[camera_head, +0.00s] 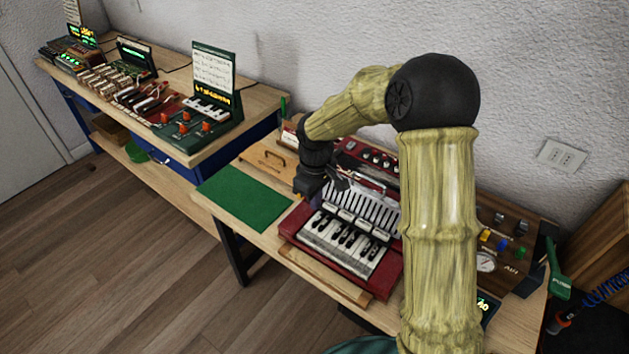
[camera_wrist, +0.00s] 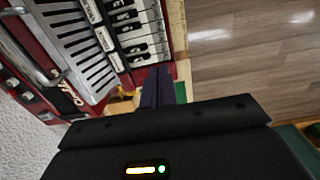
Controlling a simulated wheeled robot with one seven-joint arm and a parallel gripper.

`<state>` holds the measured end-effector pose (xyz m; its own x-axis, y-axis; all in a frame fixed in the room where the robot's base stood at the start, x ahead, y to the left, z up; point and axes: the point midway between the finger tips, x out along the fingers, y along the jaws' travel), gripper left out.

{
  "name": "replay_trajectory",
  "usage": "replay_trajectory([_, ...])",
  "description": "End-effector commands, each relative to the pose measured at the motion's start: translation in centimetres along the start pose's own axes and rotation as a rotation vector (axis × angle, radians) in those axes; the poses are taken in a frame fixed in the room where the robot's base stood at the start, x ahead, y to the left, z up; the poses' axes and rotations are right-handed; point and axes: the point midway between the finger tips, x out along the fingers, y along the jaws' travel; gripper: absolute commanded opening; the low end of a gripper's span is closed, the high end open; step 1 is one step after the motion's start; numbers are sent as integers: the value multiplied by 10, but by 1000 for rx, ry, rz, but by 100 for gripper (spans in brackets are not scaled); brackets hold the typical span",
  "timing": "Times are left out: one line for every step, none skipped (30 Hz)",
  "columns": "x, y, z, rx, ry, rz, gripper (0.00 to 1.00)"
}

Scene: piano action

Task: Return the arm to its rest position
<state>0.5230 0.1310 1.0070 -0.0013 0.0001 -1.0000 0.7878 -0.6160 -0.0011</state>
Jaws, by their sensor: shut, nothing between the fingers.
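My arm, with pale bamboo-like links and black joints, reaches over the near workbench (camera_head: 262,225) in the head view. My gripper (camera_head: 340,182) is at the upper left part of the red keyboard instrument (camera_head: 292,226), above it. It holds nothing. In the wrist view my gripper's dark fingers (camera_wrist: 158,88) are together, beside the white and black keys (camera_wrist: 143,30) and the silver grille (camera_wrist: 80,45). My arm's upright link hides the right part of the instrument in the head view. Whether the fingers touch anything cannot be told.
A control panel with knobs and a gauge (camera_head: 505,240) stands at right. A second bench (camera_head: 185,75) behind carries several devices. Wooden floor (camera_head: 110,270) is open at left.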

Motion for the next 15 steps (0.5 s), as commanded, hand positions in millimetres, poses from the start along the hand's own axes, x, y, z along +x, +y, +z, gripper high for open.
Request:
replay_trajectory([0,0,0,0,0,0,0])
replay_trajectory([0,0,0,0,0,0,0])
replay_trajectory([0,0,0,0,0,0,0])
replay_trajectory([0,0,0,0,0,0,0])
replay_trajectory([0,0,1,2,0,1,0])
replay_trajectory([-1,0,2,7,1,2,0])
replay_trajectory([-2,-1,4,14,1,4,0])
replay_trajectory([-4,-1,8,25,2,6,0])
replay_trajectory([-6,-2,13,45,4,11,0])
replay_trajectory([-8,-2,19,65,6,17,0])
replay_trajectory([-11,-3,26,89,9,21,0])
replay_trajectory([-15,-4,36,128,15,29,0])
replay_trajectory([-18,-6,45,161,20,36,0])
replay_trajectory([-22,-7,54,198,27,42,0])
replay_trajectory([-26,-10,68,250,36,51,0])
